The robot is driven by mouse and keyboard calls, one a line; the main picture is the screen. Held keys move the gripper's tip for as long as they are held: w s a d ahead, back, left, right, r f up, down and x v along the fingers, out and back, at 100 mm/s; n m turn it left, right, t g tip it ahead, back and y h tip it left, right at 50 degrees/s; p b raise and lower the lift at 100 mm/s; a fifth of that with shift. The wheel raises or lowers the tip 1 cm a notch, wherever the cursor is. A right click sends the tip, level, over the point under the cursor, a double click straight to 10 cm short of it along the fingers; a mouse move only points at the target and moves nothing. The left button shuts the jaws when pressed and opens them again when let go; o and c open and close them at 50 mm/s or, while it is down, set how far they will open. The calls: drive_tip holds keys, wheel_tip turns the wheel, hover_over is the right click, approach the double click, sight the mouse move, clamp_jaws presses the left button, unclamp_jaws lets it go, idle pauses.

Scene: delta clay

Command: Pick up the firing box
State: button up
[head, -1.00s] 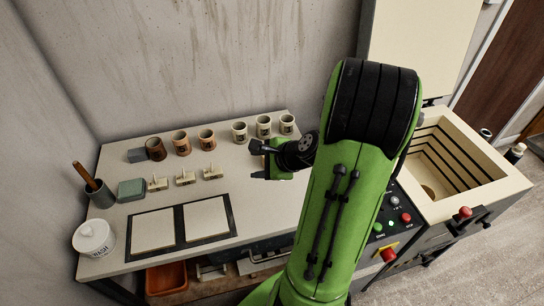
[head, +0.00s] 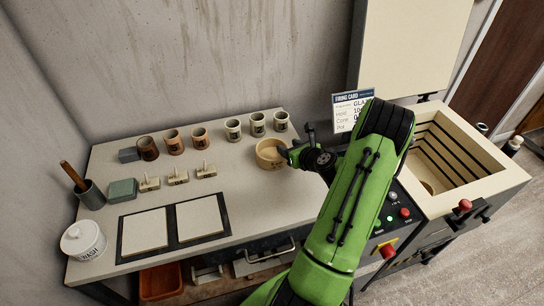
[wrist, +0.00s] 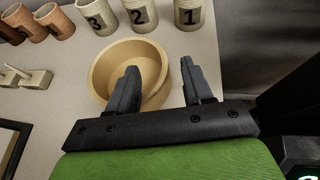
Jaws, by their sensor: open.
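The firing box looks to be the round, tan, open-topped tub (head: 268,158) on the right part of the worktable, with small dark marking on its side. It looks empty in the wrist view (wrist: 100,70). My gripper (head: 286,152) is at the tub's right side in the head view. In the wrist view my gripper (wrist: 160,68) is open, its left finger over the tub and its right finger beyond the right wall. That wall shows between the fingers. I cannot tell whether either finger touches it.
Numbered pale cups (head: 257,124) and brown cups (head: 174,142) stand behind. An open kiln (head: 488,170) and a firing card (head: 346,112) are right.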

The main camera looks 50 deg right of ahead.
sight(281, 142)
drive_tip(key=x, duration=0.4)
drive_tip(key=shift+w+f, duration=0.1)
drive_tip(key=shift+w, duration=0.15)
drive_tip(key=shift+s, duration=0.1)
clamp_jaws()
wheel_tip(281, 142, up, 10)
drive_tip(key=p, duration=0.3)
